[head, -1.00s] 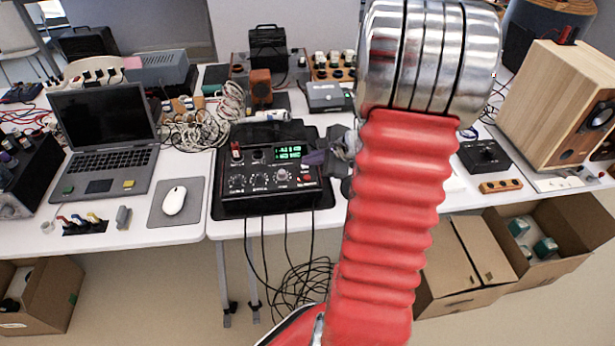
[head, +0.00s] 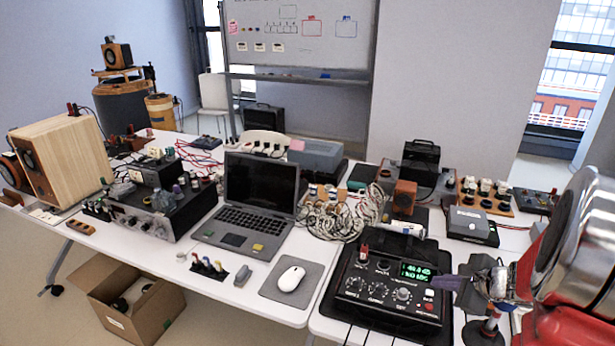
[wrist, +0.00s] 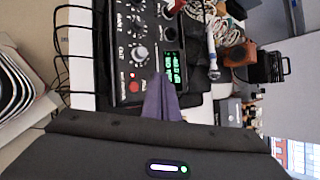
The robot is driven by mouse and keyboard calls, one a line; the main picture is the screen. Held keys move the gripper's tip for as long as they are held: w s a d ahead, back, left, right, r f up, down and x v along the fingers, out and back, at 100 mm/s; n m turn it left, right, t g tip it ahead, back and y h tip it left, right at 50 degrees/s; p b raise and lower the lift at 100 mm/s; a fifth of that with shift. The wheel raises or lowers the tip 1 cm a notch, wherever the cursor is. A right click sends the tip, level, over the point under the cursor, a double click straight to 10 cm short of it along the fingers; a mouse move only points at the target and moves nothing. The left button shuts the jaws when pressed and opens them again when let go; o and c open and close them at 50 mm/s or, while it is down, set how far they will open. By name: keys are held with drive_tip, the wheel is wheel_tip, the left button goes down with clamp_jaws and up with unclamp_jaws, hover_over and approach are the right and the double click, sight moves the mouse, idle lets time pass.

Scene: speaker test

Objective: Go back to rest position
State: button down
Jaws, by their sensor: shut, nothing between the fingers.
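My gripper (head: 447,282) shows at the lower right of the head view, with purple fingers pointing left. It is shut and empty. It appears over the right side of a black control box (head: 385,318) with knobs and a green display; I cannot tell the gap between them. My red arm fills the right edge. In the wrist view my gripper (wrist: 163,76) shows as purple fingers together, in front of the control box (wrist: 122,48), which appears sideways.
A laptop (head: 262,186), a mouse (head: 291,278) on a grey pad and coiled white cables (head: 345,215) crowd the white tables. A wooden speaker (head: 75,145) stands at the left. An open cardboard box (head: 135,318) sits on the floor below.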

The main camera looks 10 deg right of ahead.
drive_tip(key=s+a+r+n+g+y, duration=0.1)
drive_tip(key=s+a+n+g, duration=0.25)
drive_tip(key=a+n, duration=0.35)
drive_tip(key=s+a+r+n+g+y, duration=0.1)
drive_tip(key=s+a+n+g, duration=0.1)
drive_tip(key=s+a+n, duration=0.45)
drive_tip(key=s+a+r+n+t+h, duration=0.1)
drive_tip(key=s+a+r+n, duration=0.1)
drive_tip(key=a+r+n, duration=0.4)
drive_tip(key=s+a+r+n+t+h, duration=0.1)
drive_tip(key=a+r+n, duration=0.5)
drive_tip(key=a, duration=0.6)
drive_tip(key=shift+s+r+h, duration=0.5)
drive_tip(key=shift+s+h, duration=0.1)
drive_tip(key=shift+s, duration=0.45)
drive_tip(key=shift+a, duration=0.1)
